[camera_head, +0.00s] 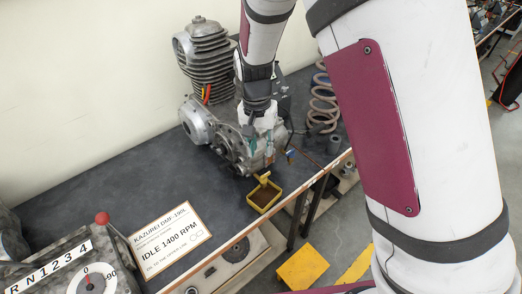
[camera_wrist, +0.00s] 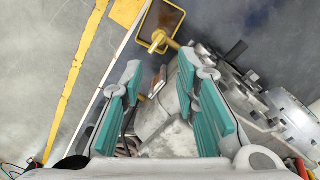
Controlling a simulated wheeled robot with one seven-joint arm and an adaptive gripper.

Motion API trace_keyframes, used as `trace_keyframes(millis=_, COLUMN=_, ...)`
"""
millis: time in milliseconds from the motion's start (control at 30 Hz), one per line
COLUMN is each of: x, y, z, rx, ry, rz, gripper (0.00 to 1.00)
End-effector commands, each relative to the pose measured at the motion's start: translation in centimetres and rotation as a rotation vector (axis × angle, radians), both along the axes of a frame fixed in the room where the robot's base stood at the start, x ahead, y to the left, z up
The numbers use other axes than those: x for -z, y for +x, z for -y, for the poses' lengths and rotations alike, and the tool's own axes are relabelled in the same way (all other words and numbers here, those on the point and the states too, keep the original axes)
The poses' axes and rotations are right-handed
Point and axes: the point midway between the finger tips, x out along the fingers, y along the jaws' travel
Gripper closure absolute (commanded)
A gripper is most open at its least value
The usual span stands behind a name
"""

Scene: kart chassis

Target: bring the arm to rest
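My gripper (camera_head: 262,138) is at the end of my arm, pointing down over the right end of the grey engine (camera_head: 228,150) on the dark workbench (camera_head: 120,170). In the wrist view, the two teal-padded fingers of my gripper (camera_wrist: 158,85) stand apart with nothing held between them. Grey metal of the engine (camera_wrist: 185,140) shows between and beside the fingers. I cannot tell whether the fingers touch the engine. My gripper hides part of the engine in the head view.
A yellow tray (camera_head: 277,203) stands at the bench's front edge, close to my gripper. A coil spring (camera_head: 322,103) stands right of the engine. A printed sign (camera_head: 168,238) and a lever with a red knob (camera_head: 102,218) are at the lower left. The bench's middle left is clear.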

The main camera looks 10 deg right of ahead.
Motion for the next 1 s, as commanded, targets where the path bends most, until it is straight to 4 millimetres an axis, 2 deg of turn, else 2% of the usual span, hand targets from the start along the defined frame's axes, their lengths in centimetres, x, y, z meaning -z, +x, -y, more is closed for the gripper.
trace_keyframes(millis=433, x=0.0, y=0.0, z=0.0, rx=0.000, ry=0.000, rz=0.000, gripper=0.72)
trace_keyframes(millis=533, x=-1.3, y=-0.2, z=0.4, rx=-0.005, ry=0.017, rz=0.009, gripper=0.72)
trace_keyframes(millis=667, x=-5.0, y=-1.0, z=1.6, rx=-0.027, ry=0.061, rz=0.041, gripper=0.72)
trace_keyframes(millis=767, x=-8.5, y=-2.2, z=2.9, rx=-0.055, ry=0.098, rz=0.075, gripper=0.72)
trace_keyframes(millis=1000, x=-15.8, y=-6.3, z=6.4, rx=-0.139, ry=0.150, rz=0.177, gripper=0.72)
